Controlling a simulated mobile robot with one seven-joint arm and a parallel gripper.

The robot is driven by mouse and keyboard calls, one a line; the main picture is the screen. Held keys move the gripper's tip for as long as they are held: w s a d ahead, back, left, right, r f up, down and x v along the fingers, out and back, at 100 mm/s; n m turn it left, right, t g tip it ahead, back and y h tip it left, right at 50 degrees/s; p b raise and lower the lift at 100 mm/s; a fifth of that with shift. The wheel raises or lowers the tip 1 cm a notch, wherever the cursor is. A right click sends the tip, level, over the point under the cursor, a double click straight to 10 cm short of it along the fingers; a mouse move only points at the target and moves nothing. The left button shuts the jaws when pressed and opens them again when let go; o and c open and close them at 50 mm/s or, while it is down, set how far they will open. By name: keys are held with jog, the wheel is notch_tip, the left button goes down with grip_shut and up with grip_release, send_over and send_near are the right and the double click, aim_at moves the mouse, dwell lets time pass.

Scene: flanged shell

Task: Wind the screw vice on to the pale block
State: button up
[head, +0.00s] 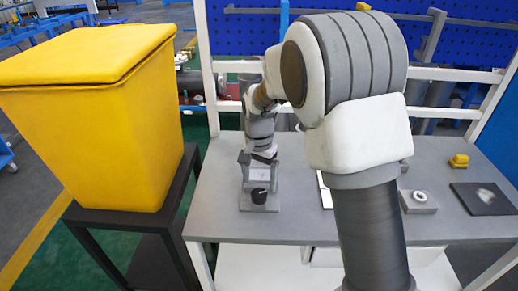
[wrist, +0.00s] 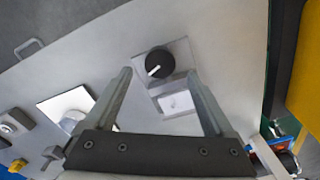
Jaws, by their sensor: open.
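The screw vice has a grey base (head: 247,207) near the front left of the table, with a round black knob (head: 259,196) on it. In the wrist view the knob (wrist: 158,62) shows a white pointer line towards its lower left. The pale block (wrist: 177,102) sits behind the knob on the vice; it also shows in the head view (head: 260,174). My gripper (wrist: 158,72) is open, its two fingers apart on either side of the vice in the picture. The knob appears between the fingertips, with no contact visible. Whether the vice touches the block cannot be told.
A white plate (wrist: 60,101) with a pale round part lies beside the vice. A grey block with a white ring (head: 418,199), a yellow piece (head: 459,160) and a dark plate (head: 467,200) lie at the right. A yellow bin (head: 95,120) stands left of the table (head: 215,215).

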aim_at(260, 194)
notch_tip(260, 194, up, 13)
jog(key=shift+p, duration=0.45)
jog(key=shift+f, duration=0.1)
jog(key=s+d+r+n+t, duration=0.3)
jog(key=s+d+r, duration=0.55)
jog(key=s, duration=0.25)
jog(key=s+d+f+n+t, duration=0.1)
jog(key=s+d, duration=0.1)
jog(key=s, duration=0.5)
jog(key=s+d+f+n+t, duration=0.1)
jog(key=s+d, duration=0.2)
jog(key=s, duration=0.3)
jog(key=shift+s+d+f+n+t, duration=0.15)
jog(key=shift+s+d+n+t, duration=0.15)
jog(key=shift+s+d, duration=0.05)
